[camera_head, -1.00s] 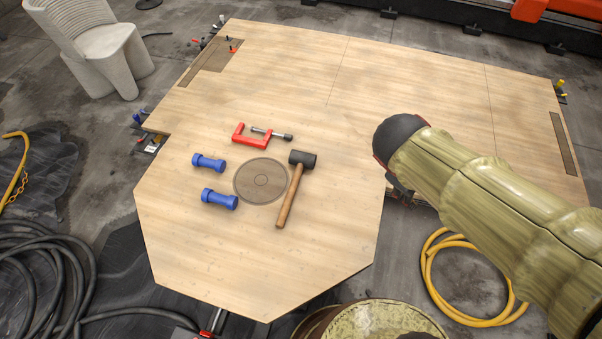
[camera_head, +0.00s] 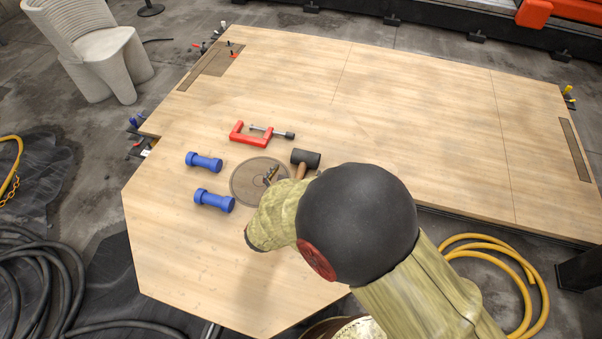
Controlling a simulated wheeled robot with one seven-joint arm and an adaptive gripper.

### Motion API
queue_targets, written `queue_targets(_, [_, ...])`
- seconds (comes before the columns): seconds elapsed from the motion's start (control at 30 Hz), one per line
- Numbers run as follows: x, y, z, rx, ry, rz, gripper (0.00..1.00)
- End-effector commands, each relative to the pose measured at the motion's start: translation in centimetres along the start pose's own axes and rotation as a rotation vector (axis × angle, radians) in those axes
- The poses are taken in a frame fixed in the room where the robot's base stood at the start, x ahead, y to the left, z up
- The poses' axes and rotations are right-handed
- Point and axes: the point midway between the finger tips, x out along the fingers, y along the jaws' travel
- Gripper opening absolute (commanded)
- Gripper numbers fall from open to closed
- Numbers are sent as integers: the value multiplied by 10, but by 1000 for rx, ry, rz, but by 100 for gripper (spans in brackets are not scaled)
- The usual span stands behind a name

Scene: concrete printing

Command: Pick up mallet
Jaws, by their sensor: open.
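The mallet (camera_head: 306,159) lies on the wooden table (camera_head: 400,130). Its black head shows, with a short piece of brown handle below it. The rest of the handle is hidden behind my arm. My gripper (camera_head: 270,174) shows only in part, over the round dark disc (camera_head: 250,186) just left of the mallet. My arm covers most of it. It is open and apart from the mallet head in the picture; I cannot tell its height above the table.
A red clamp (camera_head: 257,134) lies behind the disc. Two blue dumbbell-shaped pieces (camera_head: 204,162) (camera_head: 214,200) lie to its left. A yellow hose (camera_head: 500,250) and a pale chair (camera_head: 100,60) are on the floor.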

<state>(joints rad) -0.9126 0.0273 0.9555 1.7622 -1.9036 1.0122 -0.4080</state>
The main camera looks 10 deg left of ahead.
Motion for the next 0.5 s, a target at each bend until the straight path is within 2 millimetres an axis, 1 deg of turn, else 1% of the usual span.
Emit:
queue_targets(0.03, [5,-1,-1,1,0,-2,89])
queue_targets(0.17, [14,-2,-2,1,1,-1,89])
queue_targets(0.4, [47,-5,-5,4,1,-4,89])
queue_targets(0.5, [56,-4,-4,3,0,-3,89])
